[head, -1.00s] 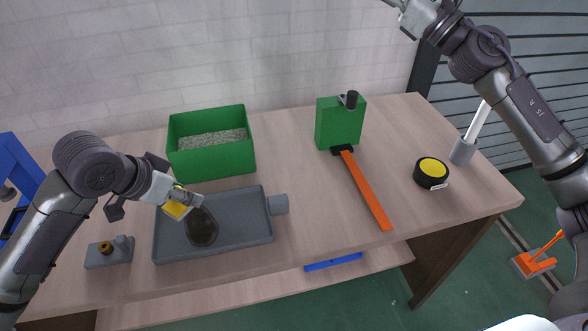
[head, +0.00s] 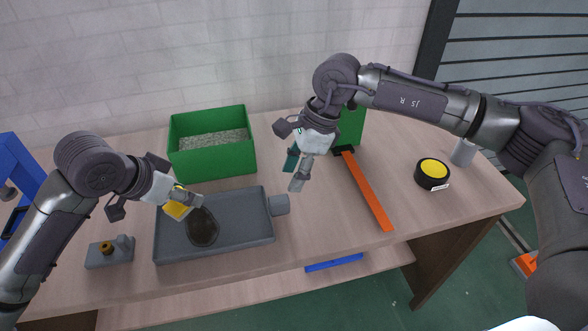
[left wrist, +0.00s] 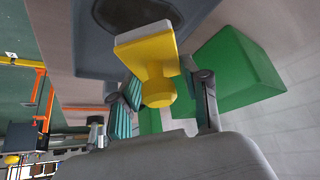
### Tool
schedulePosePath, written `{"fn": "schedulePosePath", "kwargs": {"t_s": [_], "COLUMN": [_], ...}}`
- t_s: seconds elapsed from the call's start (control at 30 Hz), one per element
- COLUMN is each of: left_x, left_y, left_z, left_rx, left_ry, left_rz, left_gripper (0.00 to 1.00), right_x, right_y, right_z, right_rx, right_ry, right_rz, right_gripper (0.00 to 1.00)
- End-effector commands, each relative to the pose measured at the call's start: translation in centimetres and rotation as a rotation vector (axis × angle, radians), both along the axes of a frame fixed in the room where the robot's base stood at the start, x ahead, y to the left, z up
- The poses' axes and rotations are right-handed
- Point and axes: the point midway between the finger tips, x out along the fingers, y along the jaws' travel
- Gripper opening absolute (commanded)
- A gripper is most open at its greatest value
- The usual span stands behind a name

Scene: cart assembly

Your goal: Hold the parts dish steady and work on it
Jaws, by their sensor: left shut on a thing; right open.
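The grey parts dish (head: 258,222) is a shallow tray on the table with a side lug on its right. A dark oval patch (head: 203,228) lies on its floor. My left gripper (head: 184,195) is shut on a yellow-handled block (head: 177,210) over the dish's left part, beside the dark patch. In the left wrist view the yellow block (left wrist: 150,58) has a knob and a pale pad; whether the pad touches the dish is unclear. My right gripper (head: 294,172) is open and empty, above the table just right of the dish.
A green bin (head: 212,160) of grey granules stands behind the dish. A green block (head: 350,128), partly hidden by my right arm, has an orange bar (head: 367,190) before it. A black-yellow button (head: 432,174) sits right. A small grey fixture (head: 110,252) is left of the dish.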

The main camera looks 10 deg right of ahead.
Motion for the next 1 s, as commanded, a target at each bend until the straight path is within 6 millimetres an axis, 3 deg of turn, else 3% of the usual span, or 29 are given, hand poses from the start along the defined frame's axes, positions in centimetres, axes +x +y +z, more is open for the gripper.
{"fn": "schedulePosePath", "kwargs": {"t_s": [0.5,0.8,1.0], "left_x": [0.0,0.0,0.0], "left_y": [0.0,0.0,0.0], "left_z": [0.0,0.0,0.0], "left_rx": [0.000,-0.001,0.000], "left_ry": [0.000,-0.001,0.000], "left_rz": [0.000,0.000,0.000], "left_gripper": [0.18,0.18,0.18], "right_x": [-0.1,-0.1,0.0], "right_y": [2.0,2.6,2.6], "right_z": [-5.8,-7.4,-7.3], "right_rx": [-0.004,-0.003,-0.003], "right_ry": [0.005,0.003,0.002], "right_rz": [0.001,0.001,0.001], "right_gripper": [0.46,0.46,0.12]}}
